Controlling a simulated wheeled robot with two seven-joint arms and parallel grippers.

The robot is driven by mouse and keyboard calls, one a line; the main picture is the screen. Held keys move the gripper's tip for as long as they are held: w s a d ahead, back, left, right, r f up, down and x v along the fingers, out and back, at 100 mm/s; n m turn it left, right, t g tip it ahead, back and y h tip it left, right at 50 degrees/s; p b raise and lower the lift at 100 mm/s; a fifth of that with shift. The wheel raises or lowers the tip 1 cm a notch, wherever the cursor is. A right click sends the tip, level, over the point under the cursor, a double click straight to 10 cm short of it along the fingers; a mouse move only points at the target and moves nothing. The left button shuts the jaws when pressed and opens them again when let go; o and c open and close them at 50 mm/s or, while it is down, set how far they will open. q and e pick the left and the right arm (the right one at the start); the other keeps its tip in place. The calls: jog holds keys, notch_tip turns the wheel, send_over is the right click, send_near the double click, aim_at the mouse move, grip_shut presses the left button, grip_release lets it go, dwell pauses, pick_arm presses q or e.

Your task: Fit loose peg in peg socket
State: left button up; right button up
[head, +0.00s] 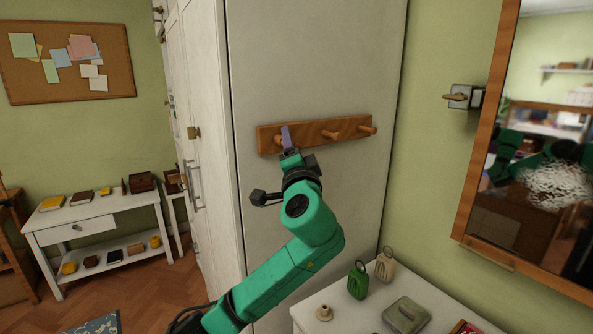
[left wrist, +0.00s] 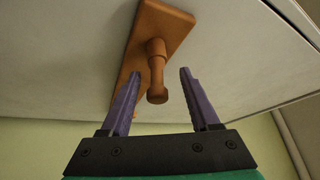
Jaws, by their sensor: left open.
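A wooden peg rail (head: 309,133) is fixed to the side of a tall white cabinet, with two pegs showing, a middle peg (head: 331,134) and a right peg (head: 367,129). My left gripper (head: 287,137) is at the rail's left part and covers some of it. In the left wrist view the rail (left wrist: 175,25) shows with one peg (left wrist: 157,77) standing out from it. My left gripper (left wrist: 160,73) is open, with one purple finger on each side of this peg and visible gaps. I cannot tell how deep the peg sits in its socket. My right gripper is not in view.
A wood-framed mirror (head: 480,150) and a wall switch (head: 460,97) are at right. White cabinet doors with handles (head: 193,187) are at left.

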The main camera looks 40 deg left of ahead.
pick_arm(q)
jog(key=b+v, duration=0.3)
jog(key=v, duration=0.8)
jog(key=shift+s+d, duration=0.25)
